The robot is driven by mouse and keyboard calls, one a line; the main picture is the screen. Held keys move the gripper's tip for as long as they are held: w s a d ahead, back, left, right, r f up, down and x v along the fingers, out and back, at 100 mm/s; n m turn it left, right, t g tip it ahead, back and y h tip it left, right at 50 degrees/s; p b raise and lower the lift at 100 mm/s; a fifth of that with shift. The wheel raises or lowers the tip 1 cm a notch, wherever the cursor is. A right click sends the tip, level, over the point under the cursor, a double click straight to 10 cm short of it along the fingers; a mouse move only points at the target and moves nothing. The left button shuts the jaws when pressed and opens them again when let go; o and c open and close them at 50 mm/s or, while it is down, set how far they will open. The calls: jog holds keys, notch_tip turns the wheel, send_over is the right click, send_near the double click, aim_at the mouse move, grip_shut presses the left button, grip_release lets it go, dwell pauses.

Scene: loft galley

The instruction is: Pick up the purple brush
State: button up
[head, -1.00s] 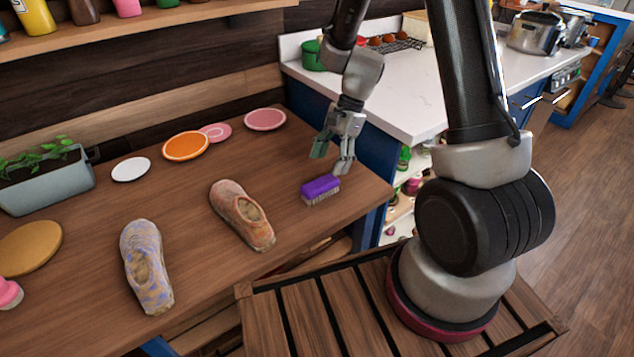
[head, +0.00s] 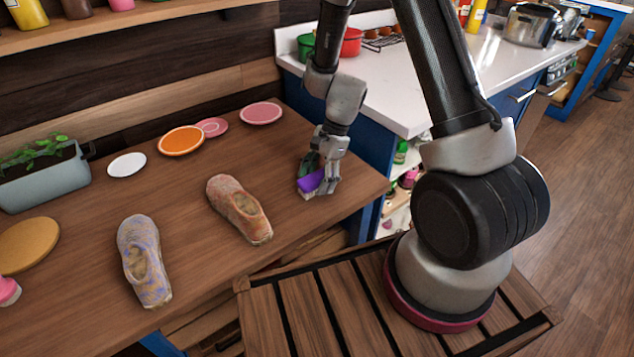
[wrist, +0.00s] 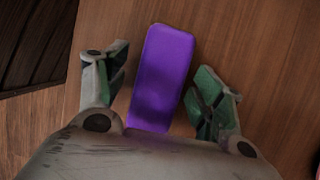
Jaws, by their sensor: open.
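The purple brush (head: 311,182) lies on the wooden table near its right end, partly hidden by my gripper in the head view. In the wrist view the purple brush (wrist: 163,75) stands lengthwise between my two fingers. My gripper (head: 319,184) is open and down at the brush. In the wrist view my gripper (wrist: 160,92) has one finger on each side of the brush, with a gap showing on both sides. The brush's bristles are hidden in both views.
Two shoes (head: 239,209) (head: 145,262) stand on the table (head: 200,270) to the left of the brush. Several plates, including an orange one (head: 181,141), lie towards the wall. A planter (head: 45,180) is at the far left. A white counter (head: 400,95) rises behind my gripper.

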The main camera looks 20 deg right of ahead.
jog(key=shift+f, duration=0.25)
dwell(0.3)
jog(key=c, duration=1.1)
